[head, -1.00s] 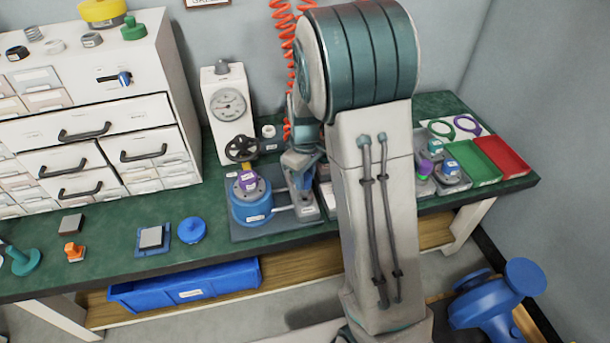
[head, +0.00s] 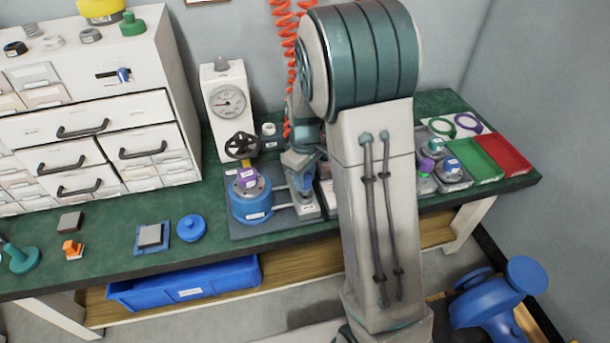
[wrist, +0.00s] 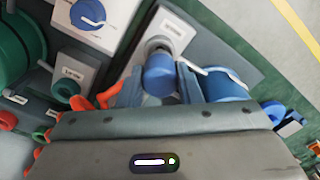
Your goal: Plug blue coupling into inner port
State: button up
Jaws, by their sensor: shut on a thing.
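In the wrist view, my gripper (wrist: 158,88) is shut on the blue coupling (wrist: 158,76), with one finger on each side of it. A grey round fitting (wrist: 158,46) on a pale labelled plate (wrist: 170,28) lies directly beyond the coupling; I cannot tell whether the two are joined. The label is too small to read. In the head view, my gripper (head: 303,183) points down over the grey fixture, right of a blue round vessel (head: 251,207). My arm partly hides this spot, and the coupling cannot be made out there.
The vessel carries a purple-topped piece (head: 246,179). A gauge panel (head: 226,101) and a handwheel (head: 242,145) stand behind it. An orange-red coiled hose (head: 285,70) hangs behind my arm. Green (head: 474,162) and red (head: 505,153) trays lie at the right. The bench front left of the vessel is partly clear.

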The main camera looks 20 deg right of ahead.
jog(key=shift+f+b, duration=0.6)
jog(key=shift+f, duration=0.3)
jog(key=o, duration=1.1)
notch_tip(320, 180, up, 14)
jog(key=p, duration=0.2)
jog(key=shift+p, duration=0.3)
jog(key=s+r+m+t+p, duration=0.2)
jog(key=s+r+m+p, duration=0.5)
jog(key=s+r+p, duration=0.6)
jog(key=s+r, duration=0.3)
jog(key=s, duration=0.4)
jog(key=shift+s+r+m+t, duration=0.2)
jog(key=shift+s+m+t, duration=0.1)
jog(key=shift+t, duration=0.1)
